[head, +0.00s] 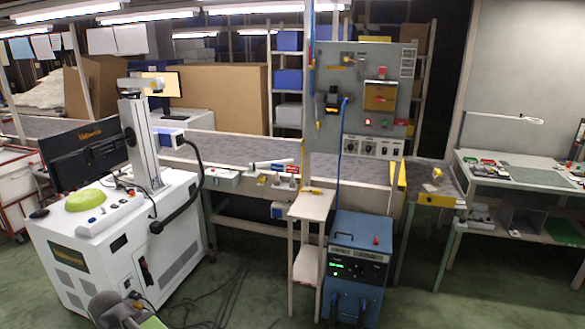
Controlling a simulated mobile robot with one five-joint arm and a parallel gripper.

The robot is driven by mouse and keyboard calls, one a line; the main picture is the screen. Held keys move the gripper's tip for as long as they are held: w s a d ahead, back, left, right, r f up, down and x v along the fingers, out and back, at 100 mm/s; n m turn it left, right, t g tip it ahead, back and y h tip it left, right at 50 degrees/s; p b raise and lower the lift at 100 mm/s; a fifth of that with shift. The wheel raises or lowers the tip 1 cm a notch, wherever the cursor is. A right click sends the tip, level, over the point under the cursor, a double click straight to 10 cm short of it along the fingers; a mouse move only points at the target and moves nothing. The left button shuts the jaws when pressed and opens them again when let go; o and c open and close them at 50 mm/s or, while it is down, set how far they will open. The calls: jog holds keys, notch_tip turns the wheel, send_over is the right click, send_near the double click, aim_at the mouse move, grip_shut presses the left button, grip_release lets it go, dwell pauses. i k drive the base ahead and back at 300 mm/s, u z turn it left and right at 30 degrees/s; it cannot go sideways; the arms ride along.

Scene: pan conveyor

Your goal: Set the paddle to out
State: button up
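No part is clearly marked as the paddle. A yellow upright plate (399,176) stands at the conveyor (350,165) by the lower right corner of the grey control panel (372,90). A white flat bar (271,163) lies across the conveyor's front edge left of the panel. A yellow-handled lever (348,60) is near the panel's top. I cannot tell which of these, if any, is the paddle. A grey rounded part (112,310) with a black cable shows at the bottom left edge and may be my arm's end. No fingertips are clear there, and it is far from the conveyor.
A white machine cabinet (130,235) with a monitor (84,155) stands at the left. A small stand (312,206) and a blue unit (358,262) stand before the panel. A workbench (515,180) is at the right. Cables lie on the green floor, which is open at lower right.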

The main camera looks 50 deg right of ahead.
aim_at(254, 166)
jog(key=z, duration=1.45)
jog(key=k, duration=0.7)
jog(key=z, duration=0.05)
jog(key=i, duration=1.6)
jog(key=u, duration=0.35)
jog(key=i, duration=1.5)
jog(key=u, duration=0.65)
jog(key=i, duration=0.6)
jog(key=u, duration=0.55)
